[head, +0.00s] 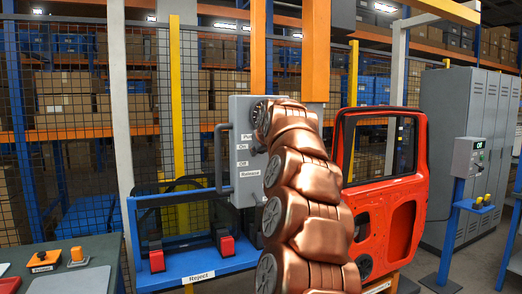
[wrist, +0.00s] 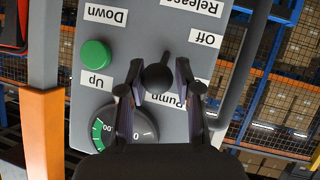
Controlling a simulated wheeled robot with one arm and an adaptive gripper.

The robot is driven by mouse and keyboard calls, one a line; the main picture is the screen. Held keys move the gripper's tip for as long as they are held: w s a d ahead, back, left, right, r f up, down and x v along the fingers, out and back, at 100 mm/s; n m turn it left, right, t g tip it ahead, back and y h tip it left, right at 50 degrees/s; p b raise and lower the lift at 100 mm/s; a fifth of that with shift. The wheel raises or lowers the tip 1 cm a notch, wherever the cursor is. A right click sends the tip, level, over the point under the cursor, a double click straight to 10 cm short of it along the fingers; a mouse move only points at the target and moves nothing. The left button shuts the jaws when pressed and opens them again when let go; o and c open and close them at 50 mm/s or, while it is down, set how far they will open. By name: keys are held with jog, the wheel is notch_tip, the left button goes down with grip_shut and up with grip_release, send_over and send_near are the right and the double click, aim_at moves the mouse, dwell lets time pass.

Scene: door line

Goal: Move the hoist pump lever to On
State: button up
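The grey hoist control box (head: 243,170) stands behind my arm in the head view. Its labels include Pump, On, Off and Release. In the wrist view the box face (wrist: 230,62) appears upside down. The black pump lever (wrist: 158,76) has a round knob and a short stem. My gripper (wrist: 160,72) is open, with one finger on each side of the knob. Narrow gaps seem to show between knob and fingers. The right finger partly covers the On label. I cannot tell the lever's exact setting. My arm hides most of my gripper in the head view.
A green button (wrist: 95,54) and a round gauge (wrist: 122,127) sit beside the lever. A grey bar handle (head: 219,160) projects left of the box. An orange door (head: 402,205) hangs close on the right. A blue Reject rack (head: 200,266) stands below left.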

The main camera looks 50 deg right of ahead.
jog(key=shift+o, duration=1.2)
jog(key=shift+s, duration=0.1)
jog(key=shift+d, duration=0.1)
jog(key=v, duration=1.2)
jog(key=shift+f, duration=0.1)
